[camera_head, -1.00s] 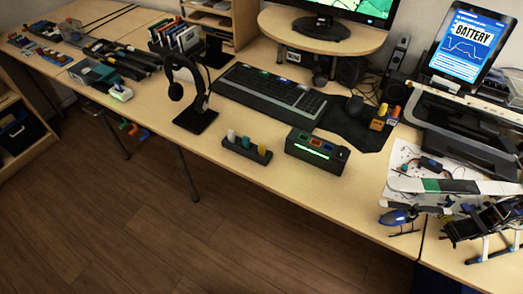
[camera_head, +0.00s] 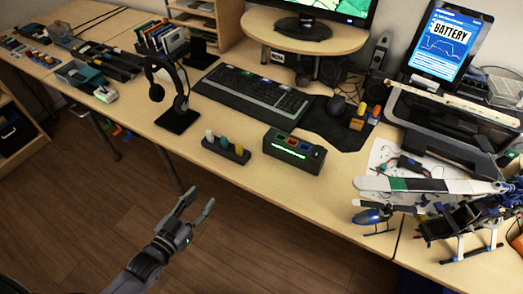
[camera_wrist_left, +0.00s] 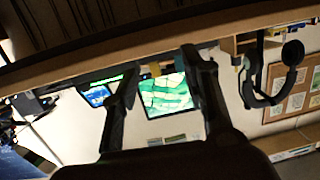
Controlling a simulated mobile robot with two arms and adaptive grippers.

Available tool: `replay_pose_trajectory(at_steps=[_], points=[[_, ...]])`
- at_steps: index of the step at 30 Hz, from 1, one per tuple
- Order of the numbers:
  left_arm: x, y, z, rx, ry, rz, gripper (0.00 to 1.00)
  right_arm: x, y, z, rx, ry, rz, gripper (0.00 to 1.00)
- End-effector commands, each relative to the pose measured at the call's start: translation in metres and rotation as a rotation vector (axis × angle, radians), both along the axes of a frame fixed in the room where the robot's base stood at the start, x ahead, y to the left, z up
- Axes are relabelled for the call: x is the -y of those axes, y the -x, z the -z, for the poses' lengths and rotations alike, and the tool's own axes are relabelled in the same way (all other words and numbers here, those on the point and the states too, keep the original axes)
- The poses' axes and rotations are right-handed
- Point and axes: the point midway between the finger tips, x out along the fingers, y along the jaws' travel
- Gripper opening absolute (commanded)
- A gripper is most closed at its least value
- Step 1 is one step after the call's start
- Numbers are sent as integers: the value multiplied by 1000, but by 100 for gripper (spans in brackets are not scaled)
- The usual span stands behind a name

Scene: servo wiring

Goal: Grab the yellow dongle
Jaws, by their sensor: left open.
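The yellow dongle (camera_head: 239,149) stands upright at the right end of a small dark holder (camera_head: 228,154) near the desk's front edge. A teal dongle (camera_head: 224,142) and a white dongle (camera_head: 210,135) stand beside it in the same holder. My left gripper (camera_head: 199,201) is open and empty, in front of the desk edge and below the holder in the head view. Its two fingers are spread apart in the left wrist view (camera_wrist_left: 158,65), with nothing gripped between them. My right gripper is not in view.
A black box with a green-lit strip (camera_head: 294,151) sits right of the holder. A headphone stand (camera_head: 177,120) is to the left and a keyboard (camera_head: 253,93) behind. A model helicopter (camera_head: 375,216) is at the right. The desk's front strip (camera_head: 270,195) is clear.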

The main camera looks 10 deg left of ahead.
Motion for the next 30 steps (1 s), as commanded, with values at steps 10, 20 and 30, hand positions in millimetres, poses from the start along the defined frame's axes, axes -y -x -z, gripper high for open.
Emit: replay_pose_trajectory(at_steps=[10, 20, 30], points=[[24, -26, -64, 129, 61, 51, 42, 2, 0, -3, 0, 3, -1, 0], [48, -94, -63, 127, 58, 49, 42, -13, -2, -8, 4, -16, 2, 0], [59, -123, -61, 123, 57, 50, 42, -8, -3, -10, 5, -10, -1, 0]])
